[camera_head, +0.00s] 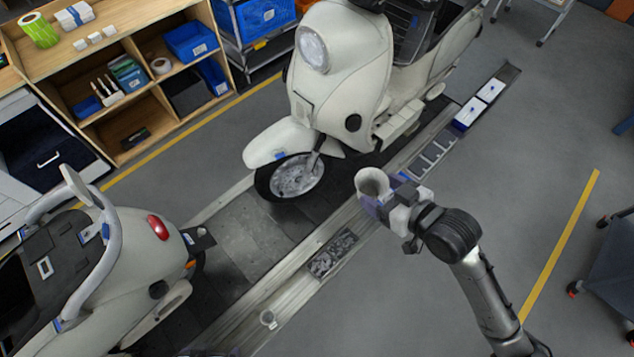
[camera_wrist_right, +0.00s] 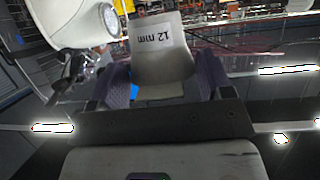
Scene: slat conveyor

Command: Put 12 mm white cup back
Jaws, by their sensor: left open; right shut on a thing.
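The white cup (camera_head: 372,182) is held by my right gripper (camera_head: 384,200) above the side ledge of the conveyor. In the right wrist view the cup (camera_wrist_right: 162,55) shows the label "12 mm", upside down in the picture, between the two purple finger pads. My right gripper (camera_wrist_right: 165,88) is shut on it.
A dark tray of metal parts (camera_head: 333,253) lies on the ledge (camera_head: 290,292). A divided tray (camera_head: 432,155) and blue-white boxes (camera_head: 470,113) sit further up it. A white scooter (camera_head: 345,80) stands close beside; another scooter (camera_head: 120,265) is at lower left.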

